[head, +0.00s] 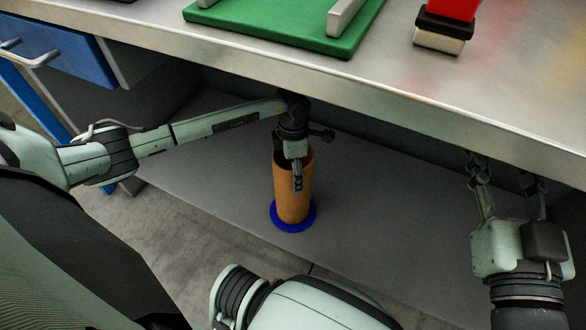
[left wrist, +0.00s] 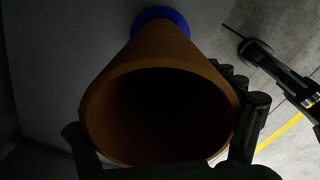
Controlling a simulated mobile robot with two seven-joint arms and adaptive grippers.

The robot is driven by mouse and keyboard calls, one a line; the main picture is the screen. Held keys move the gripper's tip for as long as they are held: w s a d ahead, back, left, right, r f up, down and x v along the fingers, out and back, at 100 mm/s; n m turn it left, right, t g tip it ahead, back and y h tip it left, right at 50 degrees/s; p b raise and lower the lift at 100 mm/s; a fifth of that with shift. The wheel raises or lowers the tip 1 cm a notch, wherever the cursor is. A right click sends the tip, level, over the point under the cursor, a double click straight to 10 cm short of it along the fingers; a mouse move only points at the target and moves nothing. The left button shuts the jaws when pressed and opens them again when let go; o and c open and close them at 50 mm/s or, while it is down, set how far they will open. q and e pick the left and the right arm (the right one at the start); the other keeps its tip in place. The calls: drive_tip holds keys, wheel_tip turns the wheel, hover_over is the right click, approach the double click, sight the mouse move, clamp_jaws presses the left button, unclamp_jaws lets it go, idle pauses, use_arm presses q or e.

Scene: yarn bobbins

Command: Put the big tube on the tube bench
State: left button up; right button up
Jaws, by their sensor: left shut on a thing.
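The big tube (head: 293,195) is an orange-brown hollow cylinder. It stands upright on a blue disc (head: 274,216) on the low grey shelf under the table. My left gripper (head: 296,172) reaches down to its top end and is shut on it. In the left wrist view, the tube's open mouth (left wrist: 160,112) fills the middle, with dark fingers on both sides of the rim. My right gripper (head: 505,190) is at the right by the table's front edge, empty, with its fingers apart. A green board with grey bars (head: 290,28) lies on the table; I cannot tell if it is the tube bench.
The metal table top (head: 390,80) overhangs the shelf (head: 390,215) and the left arm reaches in beneath its edge. A red and black object (head: 445,25) stands on the table. Blue drawers (head: 55,50) are at the left. The table front between them is clear.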

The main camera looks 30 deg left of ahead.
use_arm(q)
drive_tip(key=shift+f, duration=0.25)
drive_tip(key=o, duration=1.6)
drive_tip(key=shift+o, duration=0.2)
wheel_tip(320, 180, up, 8)
drive_tip(key=shift+f, duration=0.25)
drive_tip(key=shift+r, duration=0.1)
